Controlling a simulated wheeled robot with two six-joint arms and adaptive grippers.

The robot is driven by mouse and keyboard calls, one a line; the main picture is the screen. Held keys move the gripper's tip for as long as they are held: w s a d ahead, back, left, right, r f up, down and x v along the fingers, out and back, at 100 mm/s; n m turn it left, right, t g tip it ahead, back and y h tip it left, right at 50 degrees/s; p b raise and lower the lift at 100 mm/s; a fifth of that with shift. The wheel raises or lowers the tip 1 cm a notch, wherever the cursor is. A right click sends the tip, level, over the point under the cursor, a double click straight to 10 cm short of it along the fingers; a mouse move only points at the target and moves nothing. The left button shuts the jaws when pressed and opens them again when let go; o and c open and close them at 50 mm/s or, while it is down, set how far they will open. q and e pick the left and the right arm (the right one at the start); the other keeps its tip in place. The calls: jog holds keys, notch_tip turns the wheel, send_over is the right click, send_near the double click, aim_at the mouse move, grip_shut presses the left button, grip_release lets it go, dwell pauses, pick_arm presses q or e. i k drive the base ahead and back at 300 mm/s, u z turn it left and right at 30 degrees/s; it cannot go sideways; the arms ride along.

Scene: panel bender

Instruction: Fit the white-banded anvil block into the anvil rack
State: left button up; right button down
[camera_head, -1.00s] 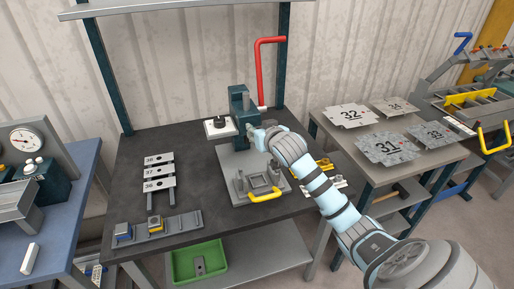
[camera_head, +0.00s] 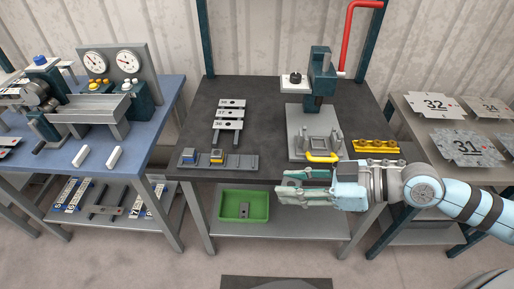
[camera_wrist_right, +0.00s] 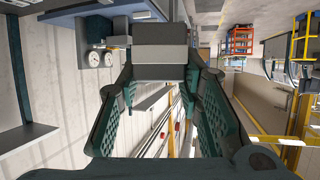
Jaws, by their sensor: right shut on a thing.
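My right gripper (camera_head: 290,190) is in front of the bench's front edge in the head view, pointing left, below and right of the anvil rack. It is shut on the white-banded anvil block (camera_wrist_right: 161,54), a dark grey block with a pale band, between the fingertips in the right wrist view. In the head view I cannot make the block out clearly. The anvil rack (camera_head: 242,162) is a long grey strip at the bench's front left. It holds a blue-banded block (camera_head: 187,154) and a yellow-banded block (camera_head: 216,156), with bare length to their right. My left gripper is not in view.
A press (camera_head: 320,75) with a red lever (camera_head: 352,35) stands at the bench's back right. Numbered plates (camera_head: 230,115) lie behind the rack. A yellow-handled fixture (camera_head: 320,150) is near the gripper. A green bin (camera_head: 243,205) sits on the lower shelf.

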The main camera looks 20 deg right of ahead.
aim_at(188, 155)
jog(key=k, duration=0.25)
jog(key=u, duration=1.8)
jog(key=i, duration=1.1)
jog(key=z, duration=1.8)
